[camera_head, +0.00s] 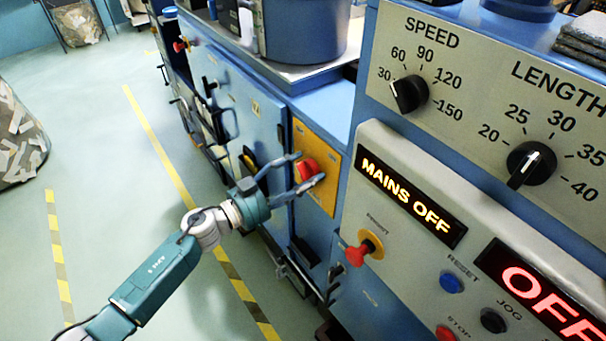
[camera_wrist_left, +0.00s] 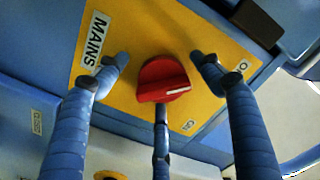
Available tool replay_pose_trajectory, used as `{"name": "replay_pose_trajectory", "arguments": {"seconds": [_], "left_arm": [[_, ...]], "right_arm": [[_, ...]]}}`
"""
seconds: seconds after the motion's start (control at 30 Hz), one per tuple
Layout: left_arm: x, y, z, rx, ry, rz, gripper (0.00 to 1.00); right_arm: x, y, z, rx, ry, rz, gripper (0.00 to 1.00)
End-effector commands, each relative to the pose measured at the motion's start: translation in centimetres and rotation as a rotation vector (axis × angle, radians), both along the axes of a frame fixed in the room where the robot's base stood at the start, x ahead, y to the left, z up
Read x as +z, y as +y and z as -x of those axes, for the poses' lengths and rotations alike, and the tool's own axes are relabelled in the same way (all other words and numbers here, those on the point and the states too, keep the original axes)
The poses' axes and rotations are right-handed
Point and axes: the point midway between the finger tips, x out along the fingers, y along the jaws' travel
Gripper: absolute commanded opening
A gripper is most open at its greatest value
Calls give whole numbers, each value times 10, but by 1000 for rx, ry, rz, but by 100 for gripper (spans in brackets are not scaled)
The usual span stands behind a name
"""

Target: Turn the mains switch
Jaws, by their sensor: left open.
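The mains switch is a red rotary knob (camera_wrist_left: 163,80) on a yellow plate (camera_wrist_left: 142,35) labelled MAINS; it also shows in the head view as a red knob (camera_head: 308,169) on the yellow plate (camera_head: 321,198). The display (camera_head: 410,196) reads MAINS OFF. My right gripper is not visible.
A grey control panel (camera_head: 400,255) with speed (camera_head: 409,94) and length (camera_head: 531,163) dials, a red knob (camera_head: 357,255) and push buttons is at the right. Blue cabinets (camera_head: 240,100) run toward the back left. The floor (camera_head: 105,150) at the left is largely open.

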Motion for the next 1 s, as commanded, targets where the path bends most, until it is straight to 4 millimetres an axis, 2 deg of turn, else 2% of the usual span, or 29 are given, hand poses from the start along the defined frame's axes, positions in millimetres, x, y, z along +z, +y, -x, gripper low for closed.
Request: {"name": "replay_pose_trajectory", "arguments": {"seconds": [0.07, 0.27, 0.67, 1.0], "left_arm": [[0, 0, 0, 0, 0, 0, 65], [0, 1, 0, 1, 0, 0, 25], [-2, 3, -1, 6, -38, -32, 24], [-2, 4, -3, 6, -233, -176, 24]], "right_arm": [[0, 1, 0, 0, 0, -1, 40], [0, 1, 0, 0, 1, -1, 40], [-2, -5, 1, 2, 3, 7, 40], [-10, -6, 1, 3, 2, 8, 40]]}}
